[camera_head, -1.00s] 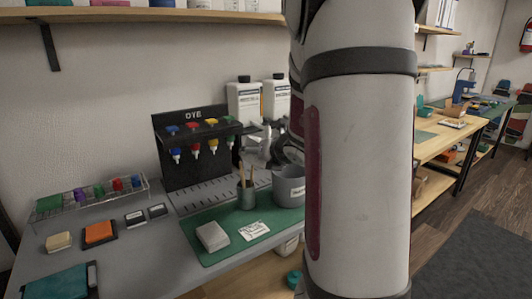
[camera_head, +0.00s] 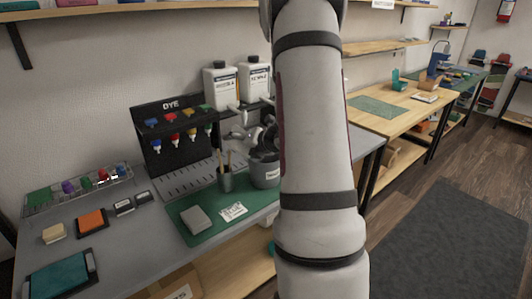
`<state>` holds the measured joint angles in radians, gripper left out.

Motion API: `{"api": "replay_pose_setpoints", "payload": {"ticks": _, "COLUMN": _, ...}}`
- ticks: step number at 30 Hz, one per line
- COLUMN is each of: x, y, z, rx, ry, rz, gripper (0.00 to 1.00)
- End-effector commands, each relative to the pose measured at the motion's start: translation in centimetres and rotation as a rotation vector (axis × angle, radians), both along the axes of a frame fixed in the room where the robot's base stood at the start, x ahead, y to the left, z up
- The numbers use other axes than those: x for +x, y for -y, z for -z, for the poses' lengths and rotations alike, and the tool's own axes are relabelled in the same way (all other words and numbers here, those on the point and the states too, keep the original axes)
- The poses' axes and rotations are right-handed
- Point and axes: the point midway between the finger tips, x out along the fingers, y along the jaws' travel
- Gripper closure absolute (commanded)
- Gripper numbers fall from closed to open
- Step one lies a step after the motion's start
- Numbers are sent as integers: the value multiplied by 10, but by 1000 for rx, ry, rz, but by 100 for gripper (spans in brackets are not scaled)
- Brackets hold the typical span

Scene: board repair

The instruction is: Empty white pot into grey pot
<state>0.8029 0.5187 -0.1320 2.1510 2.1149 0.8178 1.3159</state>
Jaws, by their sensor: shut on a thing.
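A grey pot (camera_head: 265,172) with a label stands on the green mat, partly behind my arm. My gripper (camera_head: 264,138) shows only as dark parts just above and behind the grey pot, next to my arm. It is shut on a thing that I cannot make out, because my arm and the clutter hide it. I cannot pick out a white pot in this view.
A green mat (camera_head: 194,227) holds a brush cup (camera_head: 225,182), a pale block (camera_head: 196,219) and a card (camera_head: 233,211). Behind are a black dye rack (camera_head: 165,143) and two white bottles (camera_head: 220,86). A wooden table (camera_head: 400,132) stands at right.

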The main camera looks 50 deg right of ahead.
Motion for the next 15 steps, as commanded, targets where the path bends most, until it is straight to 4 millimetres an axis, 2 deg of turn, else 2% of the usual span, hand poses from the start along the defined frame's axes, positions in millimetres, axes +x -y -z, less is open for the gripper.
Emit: {"api": "replay_pose_setpoints", "payload": {"ticks": 15, "x": 0, "y": 1, "z": -8, "rx": 101, "ry": 28, "rz": 0, "gripper": 54}}
